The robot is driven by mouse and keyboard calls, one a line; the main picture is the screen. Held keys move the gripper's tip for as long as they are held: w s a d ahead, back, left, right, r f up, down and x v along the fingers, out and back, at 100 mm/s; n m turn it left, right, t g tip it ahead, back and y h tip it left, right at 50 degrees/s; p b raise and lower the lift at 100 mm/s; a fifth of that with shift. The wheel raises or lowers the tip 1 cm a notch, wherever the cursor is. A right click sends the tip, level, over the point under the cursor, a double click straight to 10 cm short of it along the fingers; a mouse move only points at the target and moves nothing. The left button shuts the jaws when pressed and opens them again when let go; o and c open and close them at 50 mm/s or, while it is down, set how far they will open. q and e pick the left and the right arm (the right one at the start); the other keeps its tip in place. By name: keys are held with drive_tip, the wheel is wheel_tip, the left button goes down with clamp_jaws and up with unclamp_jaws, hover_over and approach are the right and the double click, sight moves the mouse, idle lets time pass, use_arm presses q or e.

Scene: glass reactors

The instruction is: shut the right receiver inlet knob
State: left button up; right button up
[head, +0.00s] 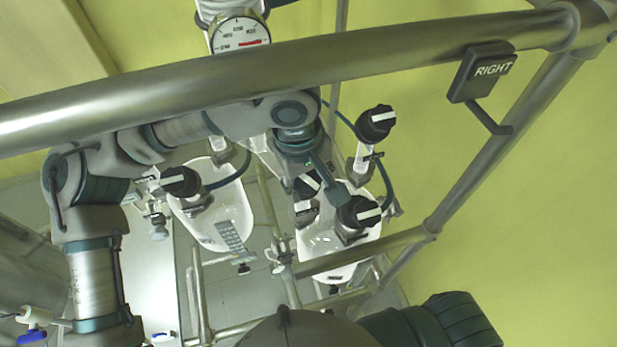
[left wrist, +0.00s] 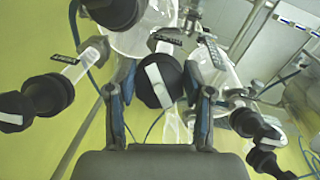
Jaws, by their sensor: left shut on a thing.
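My left gripper (head: 318,182) reaches down from the left to the right-hand white receiver (head: 322,240) in the head view. In the left wrist view the fingers of my left gripper (left wrist: 159,100) stand on both sides of a black knob with a white stripe (left wrist: 158,80) and are shut on it. The stripe is nearly upright there, slightly tilted. In the head view this appears to be the partly hidden black knob (head: 304,187) at the receiver's upper left. Its label is too small to read. My right gripper is not in view.
Other striped black knobs stand close by: front (head: 357,213), upper right (head: 376,122) and on the left vessel (head: 180,181). A thick metal rail (head: 400,58) crosses in front of my arm. A round gauge (head: 239,34) is above.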

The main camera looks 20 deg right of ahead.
use_arm(q)
drive_tip(key=shift+w+a, duration=0.2)
drive_tip(key=shift+w, duration=0.1)
drive_tip(key=shift+d, duration=0.2)
drive_tip(key=shift+a, duration=0.1)
drive_tip(key=shift+f, duration=0.1)
idle(1.0)
drive_tip(key=o, duration=1.2)
drive_tip(key=shift+w, duration=0.15)
drive_tip(key=shift+c, duration=0.2)
drive_tip(key=shift+w+f, duration=0.1)
drive_tip(key=shift+w, duration=0.25)
drive_tip(key=shift+s+r, duration=0.2)
drive_tip(key=shift+r, duration=0.3)
wheel_tip(320, 180, up, 11)
drive_tip(key=shift+w+a, duration=0.15)
drive_tip(key=shift+a, duration=0.3)
